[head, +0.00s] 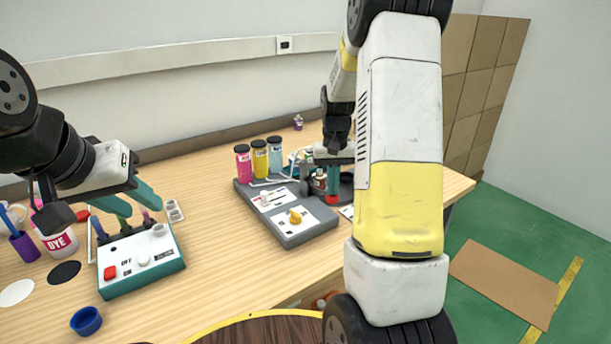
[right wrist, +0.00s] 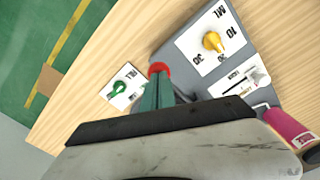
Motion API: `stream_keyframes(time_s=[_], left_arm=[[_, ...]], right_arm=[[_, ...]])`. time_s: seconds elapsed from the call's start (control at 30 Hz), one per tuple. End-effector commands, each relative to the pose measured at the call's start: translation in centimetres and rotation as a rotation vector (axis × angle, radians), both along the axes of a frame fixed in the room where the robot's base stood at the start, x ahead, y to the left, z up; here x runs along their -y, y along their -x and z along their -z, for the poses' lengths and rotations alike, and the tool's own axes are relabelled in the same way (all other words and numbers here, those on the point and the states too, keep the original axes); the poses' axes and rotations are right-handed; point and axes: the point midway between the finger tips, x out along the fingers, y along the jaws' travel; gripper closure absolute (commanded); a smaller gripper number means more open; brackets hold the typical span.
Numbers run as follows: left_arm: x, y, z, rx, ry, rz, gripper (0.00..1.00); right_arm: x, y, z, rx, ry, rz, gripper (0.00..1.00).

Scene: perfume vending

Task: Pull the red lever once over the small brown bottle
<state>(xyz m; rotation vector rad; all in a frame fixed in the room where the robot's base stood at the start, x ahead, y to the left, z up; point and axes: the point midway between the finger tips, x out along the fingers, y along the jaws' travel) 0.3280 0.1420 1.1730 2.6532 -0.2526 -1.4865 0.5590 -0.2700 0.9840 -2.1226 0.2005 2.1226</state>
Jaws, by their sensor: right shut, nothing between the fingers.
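The red lever (head: 333,182) shows as a red piece at the right end of the grey dispenser (head: 297,238), below my right gripper. In the right wrist view its round red end (right wrist: 158,68) is at the tips of my gripper's teal fingers (right wrist: 157,92). My right gripper (head: 331,160) is shut with nothing between the fingers; whether it touches the lever I cannot tell. A small brown bottle (head: 319,181) with a pale label seems to stand just left of the lever, partly hidden. My left gripper (head: 140,195) hangs over the teal-sided box; its opening is unclear.
Pink (head: 243,164), yellow (head: 260,159) and pale blue (head: 275,153) jars stand behind the dispenser, which has a yellow knob (head: 296,216). The teal-sided box (head: 142,268), a dye tub (head: 58,242) and a blue cap (head: 86,321) are at the left. Bare wood lies between.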

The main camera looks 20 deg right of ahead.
Motion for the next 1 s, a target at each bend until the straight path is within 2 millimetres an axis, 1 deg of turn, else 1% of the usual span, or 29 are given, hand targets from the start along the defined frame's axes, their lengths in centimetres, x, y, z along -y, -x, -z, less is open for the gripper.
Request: stream_keyframes(time_s=[0.03,0.6,0.8,1.0], left_arm=[[0.0,0.0,0.0,0.0,0.0,0.0,0.64],[0.0,0.0,0.0,0.0,0.0,0.0,0.64],[0.0,0.0,0.0,0.0,0.0,0.0,0.64],[0.0,0.0,0.0,0.0,0.0,0.0,0.64]], right_arm=[[0.0,0.0,-0.5,0.002,0.0,0.0,1.0],[0.0,-0.1,-5.0,0.002,0.0,-0.001,1.0],[0.0,0.0,-5.8,0.0,0.0,-0.001,1.0],[0.0,0.0,-5.9,0.0,0.0,0.0,1.0]])
